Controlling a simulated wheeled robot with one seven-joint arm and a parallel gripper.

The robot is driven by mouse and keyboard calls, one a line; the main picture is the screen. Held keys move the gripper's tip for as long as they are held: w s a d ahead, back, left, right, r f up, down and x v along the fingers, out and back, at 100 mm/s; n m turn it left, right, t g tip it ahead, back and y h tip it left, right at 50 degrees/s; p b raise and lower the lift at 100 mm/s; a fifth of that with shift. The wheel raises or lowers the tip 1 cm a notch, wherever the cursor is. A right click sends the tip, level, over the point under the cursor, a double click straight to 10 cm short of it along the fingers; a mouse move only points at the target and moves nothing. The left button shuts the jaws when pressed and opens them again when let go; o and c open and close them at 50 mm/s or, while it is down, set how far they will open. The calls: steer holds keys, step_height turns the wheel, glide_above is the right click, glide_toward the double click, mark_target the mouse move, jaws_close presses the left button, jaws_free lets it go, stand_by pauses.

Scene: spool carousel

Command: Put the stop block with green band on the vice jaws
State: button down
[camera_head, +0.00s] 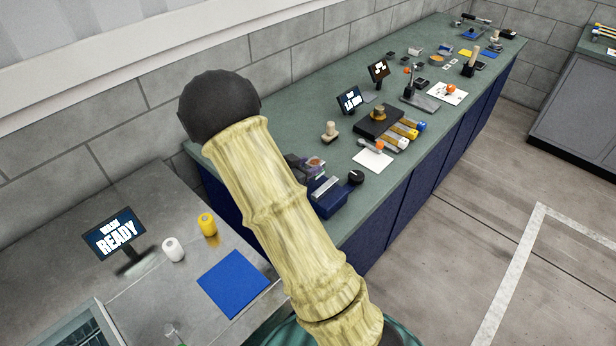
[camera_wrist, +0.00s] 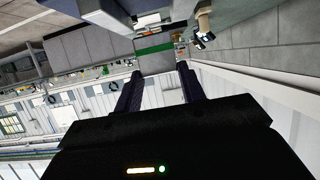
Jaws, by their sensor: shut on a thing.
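In the wrist view my gripper (camera_wrist: 158,68) has its two dark fingers around a thing at their tips. A bright green band (camera_wrist: 155,48) shows there, which looks like the stop block with green band; the rest of its outline is hard to make out. In the head view my yellow-sleeved arm hides my gripper. A blue vice-like fixture (camera_head: 328,197) with a pale metal top stands at the near end of the green bench, right of my arm. It is partly hidden, and I cannot make out its jaws clearly.
A black knob (camera_head: 356,177) stands beside the blue fixture. A white card (camera_head: 373,160), a dark spool tray (camera_head: 378,122) and small screens are farther along the green bench (camera_head: 290,137). The left table holds a blue mat (camera_head: 233,283), two spools and a READY screen (camera_head: 114,235). Floor at right is clear.

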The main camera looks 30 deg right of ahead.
steer(key=shift+d+f, duration=0.1)
steer(key=shift+f, duration=1.95)
steer(key=shift+f, duration=0.15)
steer(key=c, duration=0.8)
jaws_free()
steer(key=shift+c, duration=0.2)
steer(key=b+v, duration=0.1)
steer(key=v, duration=1.1)
